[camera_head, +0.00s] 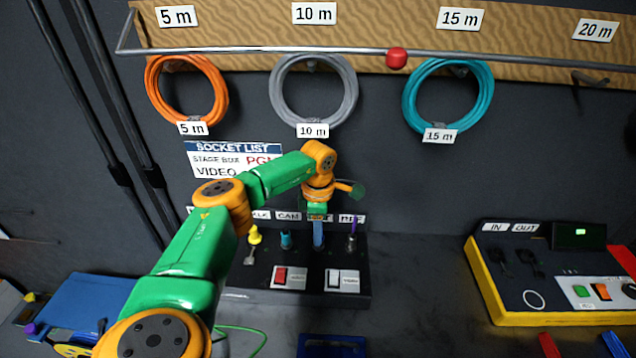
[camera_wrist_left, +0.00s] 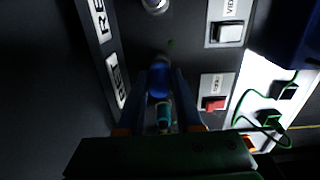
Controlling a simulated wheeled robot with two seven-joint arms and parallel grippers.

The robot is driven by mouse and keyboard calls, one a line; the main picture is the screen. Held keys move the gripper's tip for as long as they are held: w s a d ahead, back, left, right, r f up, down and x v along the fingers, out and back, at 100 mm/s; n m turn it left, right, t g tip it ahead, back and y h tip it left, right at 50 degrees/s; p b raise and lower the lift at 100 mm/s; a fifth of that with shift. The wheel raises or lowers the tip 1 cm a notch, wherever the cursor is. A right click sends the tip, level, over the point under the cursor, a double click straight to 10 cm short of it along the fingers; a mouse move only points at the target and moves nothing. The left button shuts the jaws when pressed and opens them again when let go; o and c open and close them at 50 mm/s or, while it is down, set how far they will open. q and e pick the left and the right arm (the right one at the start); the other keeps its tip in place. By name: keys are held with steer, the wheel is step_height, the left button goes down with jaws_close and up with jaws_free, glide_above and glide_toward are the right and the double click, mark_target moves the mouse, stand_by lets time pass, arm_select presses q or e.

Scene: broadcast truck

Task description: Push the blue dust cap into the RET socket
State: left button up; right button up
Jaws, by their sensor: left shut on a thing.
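My left gripper (camera_head: 318,240) reaches down over the socket panel (camera_head: 262,288), in line with its RET position. In the left wrist view the blue dust cap (camera_wrist_left: 158,80) is between the fingertips of the left gripper (camera_wrist_left: 160,92), which is shut on it. The RET label (camera_wrist_left: 116,80) is beside the cap. The RET socket itself is hidden by the cap and fingers, so I cannot tell whether the cap is in it or just above. My right gripper is not in view.
Red (camera_head: 281,275) and white (camera_head: 334,279) switches sit in front. A yellow-edged box (camera_head: 540,317) stands at right.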

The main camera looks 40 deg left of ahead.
arm_select(q)
steer(key=shift+f+b, duration=0.8)
steer(key=shift+f, duration=0.35)
steer(key=o, duration=1)
steer(key=shift+r, duration=0.1)
step_height(320, 180, up, 7)
steer(key=shift+d+r+b, duration=0.1)
steer(key=shift+b, duration=0.45)
